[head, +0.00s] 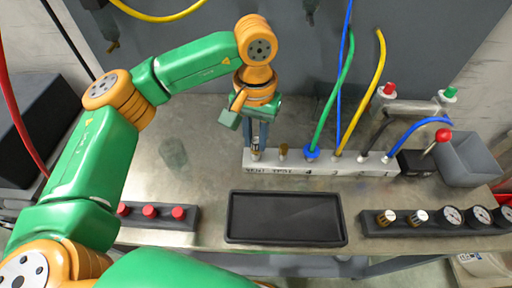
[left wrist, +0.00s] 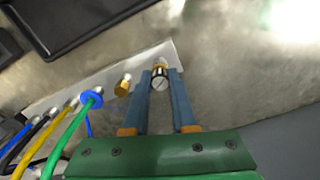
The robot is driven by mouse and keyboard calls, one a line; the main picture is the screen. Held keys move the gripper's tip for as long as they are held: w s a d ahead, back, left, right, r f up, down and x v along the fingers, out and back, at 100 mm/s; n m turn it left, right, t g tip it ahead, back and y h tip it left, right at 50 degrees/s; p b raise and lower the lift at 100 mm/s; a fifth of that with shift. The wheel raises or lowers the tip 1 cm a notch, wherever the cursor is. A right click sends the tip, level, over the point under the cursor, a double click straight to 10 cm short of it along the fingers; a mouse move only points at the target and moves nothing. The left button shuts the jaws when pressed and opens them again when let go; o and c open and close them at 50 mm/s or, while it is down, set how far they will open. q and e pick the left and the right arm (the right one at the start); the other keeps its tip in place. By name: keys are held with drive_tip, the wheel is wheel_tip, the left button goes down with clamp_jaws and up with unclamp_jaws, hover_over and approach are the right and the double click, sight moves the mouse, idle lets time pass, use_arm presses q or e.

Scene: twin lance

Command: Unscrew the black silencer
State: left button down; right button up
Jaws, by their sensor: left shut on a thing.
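A white manifold block (head: 325,163) lies on the metal worktop and also shows in the left wrist view (left wrist: 108,85). My left gripper (head: 256,148) reaches down over its left end, by the VENT mark. In the left wrist view, the blue-grey fingers (left wrist: 160,76) are shut on a small round fitting (left wrist: 159,84) with a pale face and a dark band. I take it to be the silencer, still at the block; its threads are hidden. A brass fitting (head: 283,152) stands just right of it, apart from the fingers. My right gripper is out of view.
Green (head: 322,125), blue and yellow hoses rise from the block, right of the brass fitting. A black tray (head: 285,238) lies empty in front. Red buttons (head: 150,211) are at left. Gauges (head: 453,215) stand at right, with a grey bin (head: 468,160) behind.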

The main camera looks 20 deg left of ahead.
use_arm(q)
drive_tip(key=n, duration=0.6)
drive_tip(key=shift+d+b, duration=0.1)
drive_tip(key=shift+b, duration=0.2)
drive_tip(key=n, duration=0.7)
drive_tip(key=shift+w+b, duration=0.1)
drive_tip(key=shift+b, duration=0.2)
drive_tip(key=shift+r, duration=0.2)
drive_tip(key=shift+r, duration=0.1)
drive_tip(key=shift+r+p, duration=0.35)
drive_tip(key=shift+p, duration=0.2)
drive_tip(key=shift+r+p, duration=1.4)
drive_tip(key=shift+r, duration=0.3)
